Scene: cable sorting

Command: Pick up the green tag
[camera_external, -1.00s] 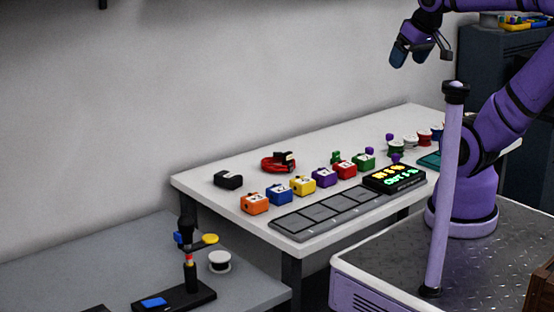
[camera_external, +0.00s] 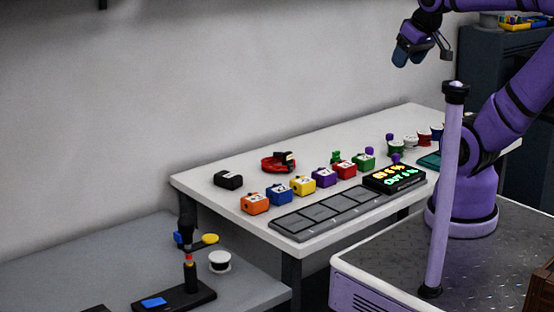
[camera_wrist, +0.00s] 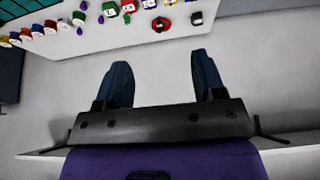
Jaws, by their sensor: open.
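A small green piece, which looks like the green tag (camera_external: 335,157), lies on the white table just behind the purple block. It also appears near the top of the wrist view as a small green spot (camera_wrist: 127,18). My gripper (camera_external: 400,62) is high above the table's far right end, well away from the tag. In the wrist view my gripper (camera_wrist: 160,62) has its two dark fingers spread, with nothing between them.
The white table (camera_external: 230,178) holds a row of coloured blocks, a red coil (camera_external: 278,164), a black holder (camera_external: 228,180), a grey sectioned tray (camera_external: 315,212) and a lit display (camera_external: 393,178). Several spools stand at the right end. A lower grey table (camera_external: 90,265) is at front left.

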